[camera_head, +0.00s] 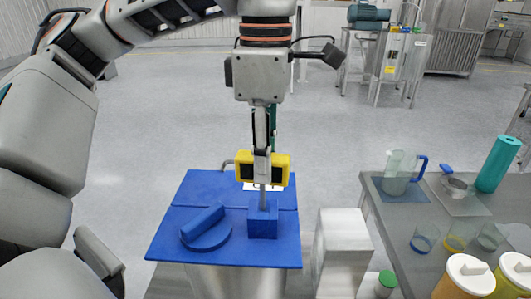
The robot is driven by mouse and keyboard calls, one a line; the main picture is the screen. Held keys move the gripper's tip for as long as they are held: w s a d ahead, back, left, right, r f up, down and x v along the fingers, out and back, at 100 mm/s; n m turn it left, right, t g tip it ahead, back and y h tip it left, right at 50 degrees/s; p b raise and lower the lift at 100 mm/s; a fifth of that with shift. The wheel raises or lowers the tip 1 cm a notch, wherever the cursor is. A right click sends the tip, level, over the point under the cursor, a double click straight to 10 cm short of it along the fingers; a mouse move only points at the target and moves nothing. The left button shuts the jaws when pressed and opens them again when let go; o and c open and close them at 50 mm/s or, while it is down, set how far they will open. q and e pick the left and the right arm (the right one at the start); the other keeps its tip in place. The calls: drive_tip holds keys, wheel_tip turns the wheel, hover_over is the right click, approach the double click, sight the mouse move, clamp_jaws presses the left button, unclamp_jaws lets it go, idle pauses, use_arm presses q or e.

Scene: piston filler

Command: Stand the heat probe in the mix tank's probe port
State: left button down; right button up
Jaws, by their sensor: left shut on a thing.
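The heat probe has a yellow head (277,171) with dark panels and a thin metal stem (262,197) pointing down. My left gripper (262,152) comes from above and is shut on the probe, holding it roughly upright. The mix tank has a flat blue lid (180,240). A blue square block, the probe port (263,224), rises from the lid. The stem's lower end meets the top of this block in the picture; I cannot tell how deep it sits inside. My right gripper is not in view.
A round blue cap with a bar handle (205,228) sits on the lid left of the port. A pale box (340,250) stands right of the tank. A grey table (385,215) at right holds a clear jug (399,172), a teal cylinder (497,164) and jars.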

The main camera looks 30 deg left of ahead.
use_arm(q)
drive_tip(key=shift+f+b, duration=0.6)
drive_tip(key=shift+f, duration=0.85)
drive_tip(key=shift+f+b, duration=0.65)
drive_tip(key=shift+f, duration=0.8)
drive_tip(key=c, duration=1.7)
unclamp_jaws()
wheel_tip(320, 180, up, 12)
